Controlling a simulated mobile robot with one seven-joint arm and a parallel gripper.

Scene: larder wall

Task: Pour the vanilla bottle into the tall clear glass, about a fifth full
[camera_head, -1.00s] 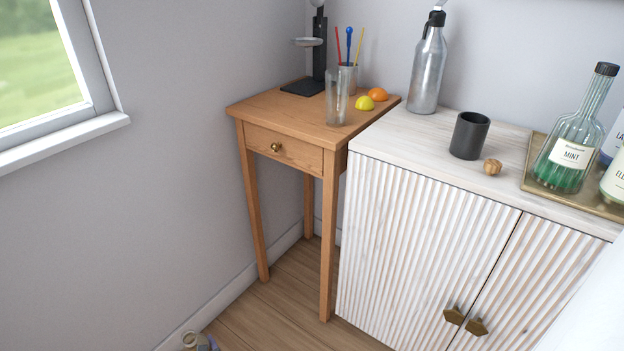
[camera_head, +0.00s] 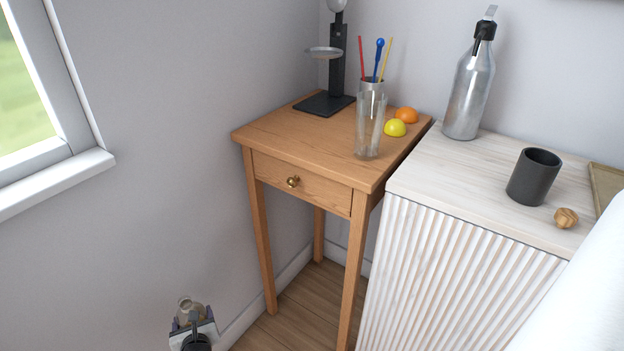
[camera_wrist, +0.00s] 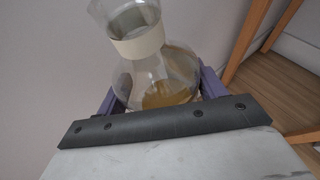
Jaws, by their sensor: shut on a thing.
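My gripper (camera_head: 192,322) is low at the left of the wooden table in the head view. It is shut on a clear glass bottle (camera_head: 187,306). In the wrist view the bottle (camera_wrist: 165,72) sits between the purple fingers of my gripper (camera_wrist: 163,88), with amber-brown liquid in its round body and a cream band on its neck. Its label cannot be read, and its mouth is cut off at the top of that view. The tall clear glass (camera_head: 369,122) stands upright on the table, with no liquid visible in it.
The wooden table (camera_head: 300,132) also holds a black stand (camera_head: 336,75), a lemon (camera_head: 395,128), an orange (camera_head: 407,115) and stirrers behind the glass. The white cabinet (camera_head: 440,180) holds a metal siphon (camera_head: 469,85), a dark cup (camera_head: 534,176) and a wooden stopper (camera_head: 566,218). The table's front left is clear.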

